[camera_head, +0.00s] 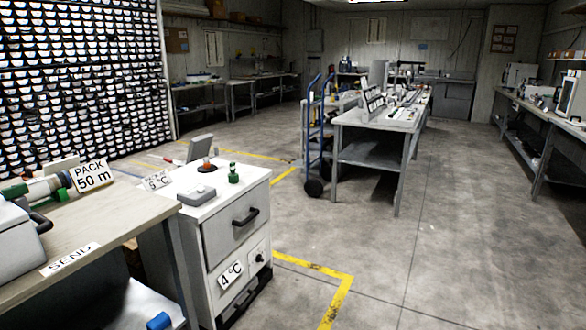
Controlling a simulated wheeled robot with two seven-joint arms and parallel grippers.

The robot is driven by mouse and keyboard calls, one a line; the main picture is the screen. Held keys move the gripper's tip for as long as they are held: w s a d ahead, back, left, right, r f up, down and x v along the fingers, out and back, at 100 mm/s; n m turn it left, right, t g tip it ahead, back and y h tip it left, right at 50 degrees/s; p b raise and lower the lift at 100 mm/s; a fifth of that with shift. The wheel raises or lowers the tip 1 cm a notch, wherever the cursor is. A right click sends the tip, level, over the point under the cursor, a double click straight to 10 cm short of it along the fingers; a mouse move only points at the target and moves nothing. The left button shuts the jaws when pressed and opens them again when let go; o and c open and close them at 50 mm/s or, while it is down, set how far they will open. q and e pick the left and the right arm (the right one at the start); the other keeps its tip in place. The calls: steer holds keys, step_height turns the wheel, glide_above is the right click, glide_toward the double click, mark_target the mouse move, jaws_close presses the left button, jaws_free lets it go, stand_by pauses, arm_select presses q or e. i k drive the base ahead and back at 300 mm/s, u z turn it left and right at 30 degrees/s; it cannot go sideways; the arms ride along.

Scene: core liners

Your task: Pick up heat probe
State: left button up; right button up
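I cannot pick out the heat probe with certainty. Small items stand on a white cabinet (185,255) marked 4 °C at the left front. They are a grey box (197,194), a small green item (234,174) and a dark round item with an orange part (207,165). A thin item with a red end (168,160) shows behind the cabinet and is too small to make out. Neither of my grippers is in view.
A bench (120,220) with PACK 50 m and SEND labels stands at the left front. A blue hand truck (315,125) stands beside the middle table (385,122). Benches line the right and back walls. Open floor (440,240) lies centre and right, with yellow tape (340,295).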

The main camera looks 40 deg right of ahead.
mark_target(232, 165)
steer(key=z, duration=1.05)
steer(key=i, duration=0.4)
steer(key=u, duration=0.05)
